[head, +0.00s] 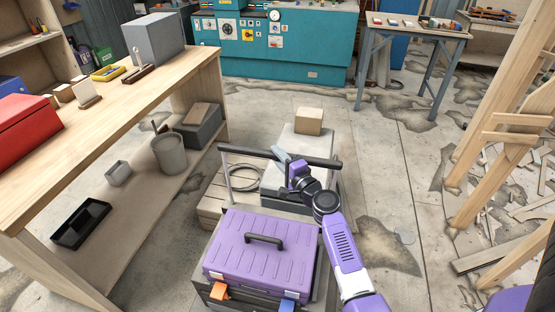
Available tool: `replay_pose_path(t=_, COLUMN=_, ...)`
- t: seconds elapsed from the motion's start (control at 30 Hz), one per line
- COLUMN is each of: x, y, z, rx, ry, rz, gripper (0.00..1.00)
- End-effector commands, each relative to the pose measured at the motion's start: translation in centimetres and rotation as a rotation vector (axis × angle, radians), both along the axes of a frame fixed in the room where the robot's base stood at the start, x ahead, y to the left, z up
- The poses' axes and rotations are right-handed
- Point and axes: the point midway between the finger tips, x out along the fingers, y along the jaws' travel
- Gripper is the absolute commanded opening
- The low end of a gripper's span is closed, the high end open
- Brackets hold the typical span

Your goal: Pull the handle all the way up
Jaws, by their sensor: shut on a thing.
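A purple rolling toolbox (260,262) stands on the floor at the bottom centre, with an orange and a blue latch in front. Its pull handle is a black crossbar (240,151) on grey uprights, raised above the back of the lid. My gripper (281,154) is shut on the crossbar near its middle. A small black carry handle (265,240) lies on the lid, apart from my gripper.
A wooden workbench (130,110) with a lower shelf stands at left. Behind the handle are a grey case with a cardboard box (308,120) on top and a coiled cable (243,178). Wooden framing (500,130) and scraps lie at right. Floor beyond is mostly clear.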

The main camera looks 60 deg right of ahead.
Motion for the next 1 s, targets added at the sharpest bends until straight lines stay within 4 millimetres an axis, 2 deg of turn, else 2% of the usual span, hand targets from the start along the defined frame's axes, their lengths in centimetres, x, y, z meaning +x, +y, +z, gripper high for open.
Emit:
replay_pose_path(t=0.03, x=0.0, y=0.0, z=2.0, rx=-0.005, ry=-0.003, rz=0.0, gripper=0.0)
replay_pose_path(t=0.23, x=0.1, y=0.0, z=4.2, rx=-0.003, ry=-0.004, rz=0.0, gripper=0.0)
replay_pose_path(t=0.4, x=0.1, y=0.0, z=4.9, rx=-0.003, ry=-0.004, rz=0.0, gripper=0.0)
replay_pose_path(t=0.8, x=0.1, y=-0.1, z=5.2, rx=-0.006, ry=-0.007, rz=-0.001, gripper=0.0)
replay_pose_path(t=0.83, x=0.1, y=-0.1, z=5.2, rx=-0.006, ry=-0.008, rz=-0.001, gripper=0.28)
replay_pose_path(t=0.93, x=0.1, y=-0.1, z=5.2, rx=-0.005, ry=-0.008, rz=-0.001, gripper=0.46)
replay_pose_path(t=1.0, x=0.1, y=-0.1, z=5.1, rx=-0.004, ry=-0.006, rz=-0.001, gripper=0.46)
